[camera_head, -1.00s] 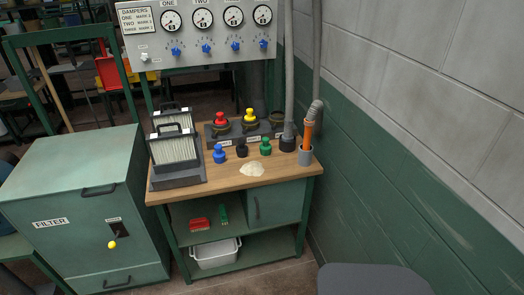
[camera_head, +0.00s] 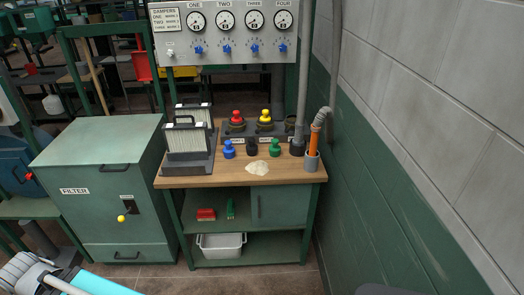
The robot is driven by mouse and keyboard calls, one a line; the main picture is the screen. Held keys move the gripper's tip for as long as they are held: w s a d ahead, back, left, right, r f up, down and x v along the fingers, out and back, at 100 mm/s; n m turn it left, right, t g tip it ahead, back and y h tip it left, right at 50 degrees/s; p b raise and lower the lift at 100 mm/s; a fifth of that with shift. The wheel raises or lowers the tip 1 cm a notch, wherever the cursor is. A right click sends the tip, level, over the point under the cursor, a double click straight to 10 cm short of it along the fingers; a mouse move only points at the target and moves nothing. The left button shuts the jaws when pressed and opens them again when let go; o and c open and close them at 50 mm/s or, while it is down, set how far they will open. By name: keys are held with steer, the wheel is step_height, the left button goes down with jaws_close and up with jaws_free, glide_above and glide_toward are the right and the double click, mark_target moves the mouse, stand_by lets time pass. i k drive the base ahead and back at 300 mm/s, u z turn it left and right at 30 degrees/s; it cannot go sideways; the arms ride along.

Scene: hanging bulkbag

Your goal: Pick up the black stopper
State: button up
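The black stopper (camera_head: 252,147) stands upright on the wooden bench top (camera_head: 205,180), between the blue stopper (camera_head: 229,149) on its left and the green stopper (camera_head: 274,148) on its right. It is dark and small against the dark rack behind it. My gripper is not in view.
Behind the stoppers a rack (camera_head: 249,132) holds a red stopper (camera_head: 236,118) and a yellow stopper (camera_head: 264,117). A pale powder patch (camera_head: 258,168) lies in front. A green filter cabinet (camera_head: 98,190) stands left.

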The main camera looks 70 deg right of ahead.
mark_target(251, 148)
steer(key=z, duration=2.3)
steer(key=i, duration=0.5)
steer(key=z, duration=0.05)
